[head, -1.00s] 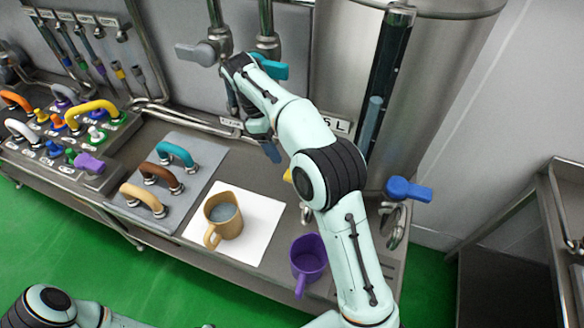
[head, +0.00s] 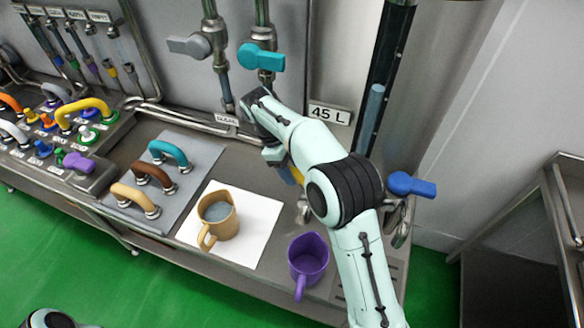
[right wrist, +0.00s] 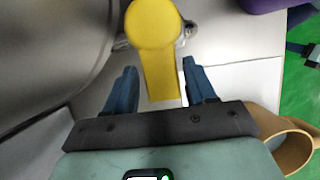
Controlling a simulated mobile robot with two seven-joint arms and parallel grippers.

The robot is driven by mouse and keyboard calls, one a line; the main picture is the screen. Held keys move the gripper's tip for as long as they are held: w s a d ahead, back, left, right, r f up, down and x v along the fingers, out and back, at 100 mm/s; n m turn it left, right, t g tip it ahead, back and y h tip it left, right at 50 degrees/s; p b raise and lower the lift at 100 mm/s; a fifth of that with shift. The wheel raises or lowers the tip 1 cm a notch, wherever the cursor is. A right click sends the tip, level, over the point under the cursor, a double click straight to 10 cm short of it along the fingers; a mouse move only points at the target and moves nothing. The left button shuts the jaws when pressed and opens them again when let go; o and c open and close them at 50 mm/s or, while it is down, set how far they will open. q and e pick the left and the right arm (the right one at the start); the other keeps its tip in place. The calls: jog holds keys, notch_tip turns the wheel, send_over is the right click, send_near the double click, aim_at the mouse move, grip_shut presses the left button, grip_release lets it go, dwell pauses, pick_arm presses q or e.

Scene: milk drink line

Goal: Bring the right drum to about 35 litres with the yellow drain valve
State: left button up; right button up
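The right drum (head: 455,50) is the large steel tank at the back right. Its plate (head: 330,115) reads 45 L, and a pale blue column (head: 374,106) shows in its dark upright gauge strip. The yellow drain valve (head: 297,174) is mostly hidden behind my right arm in the head view. The right wrist view shows its round yellow hub and straight handle (right wrist: 160,72). My right gripper (right wrist: 160,68) is open, with its blue fingers on both sides of the handle and visible gaps to each. My left gripper is out of view.
A tan jug (head: 218,218) with liquid stands on a white sheet (head: 262,218). A purple jug (head: 308,258) stands near the front edge. A blue valve handle (head: 411,185) is to the right of my arm. Grey (head: 189,46) and teal (head: 260,57) pipe valves are above.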

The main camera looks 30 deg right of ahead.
grip_shut()
jog(key=shift+a, duration=0.1)
jog(key=shift+s+a+n+t+h, duration=0.2)
jog(key=shift+s+a+n+h, duration=0.1)
jog(key=shift+n, duration=0.5)
jog(key=shift+s+a+n+t+h, duration=0.2)
jog(key=shift+s+n, duration=0.1)
jog(key=shift+n, duration=0.5)
jog(key=shift+s+a+n+t+h, duration=0.15)
jog(key=shift+s+n+t, duration=0.15)
jog(key=shift+n, duration=0.4)
jog(key=shift+s+a+n+t+h, duration=0.1)
jog(key=shift+s+n+t+h, duration=0.15)
jog(key=shift+n, duration=0.45)
jog(key=shift+s, duration=0.1)
jog(key=shift+o, duration=1.9)
grip_release()
